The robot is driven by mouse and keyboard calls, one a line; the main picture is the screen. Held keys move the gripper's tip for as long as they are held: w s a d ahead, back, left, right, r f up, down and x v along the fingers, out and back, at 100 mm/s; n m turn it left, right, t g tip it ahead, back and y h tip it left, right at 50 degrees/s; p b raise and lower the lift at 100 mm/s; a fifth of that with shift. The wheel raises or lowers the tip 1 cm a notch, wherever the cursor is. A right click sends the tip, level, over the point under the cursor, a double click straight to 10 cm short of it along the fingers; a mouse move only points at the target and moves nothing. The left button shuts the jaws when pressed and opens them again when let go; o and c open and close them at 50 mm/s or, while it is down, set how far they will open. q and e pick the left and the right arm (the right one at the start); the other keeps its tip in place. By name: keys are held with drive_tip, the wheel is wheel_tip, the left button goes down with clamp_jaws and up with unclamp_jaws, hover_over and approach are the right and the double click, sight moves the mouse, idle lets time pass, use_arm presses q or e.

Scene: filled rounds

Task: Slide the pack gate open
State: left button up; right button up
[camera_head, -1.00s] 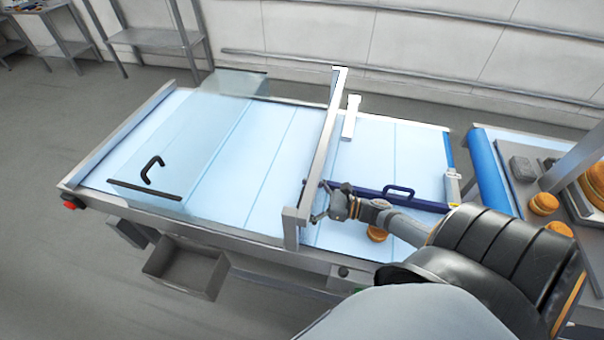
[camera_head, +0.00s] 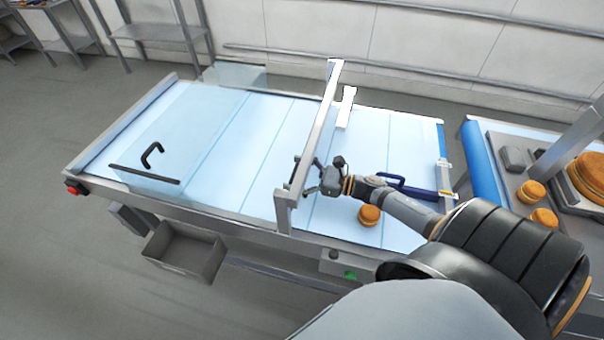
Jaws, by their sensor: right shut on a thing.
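The handle stands apart, to the right of the gripper. My left gripper is not in view.
A round bun (camera_head: 369,215) lies on the belt close to my right arm. A clear cover (camera_head: 185,140) with a black handle stands over the belt's left part. The metal frame (camera_head: 310,135) rises close to the gripper. A grey bin (camera_head: 185,252) is below.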

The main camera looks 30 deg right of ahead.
drive_tip(key=shift+r, duration=0.15)
drive_tip(key=o, duration=1.4)
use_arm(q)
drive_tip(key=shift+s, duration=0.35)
use_arm(e)
drive_tip(key=v, duration=1.2)
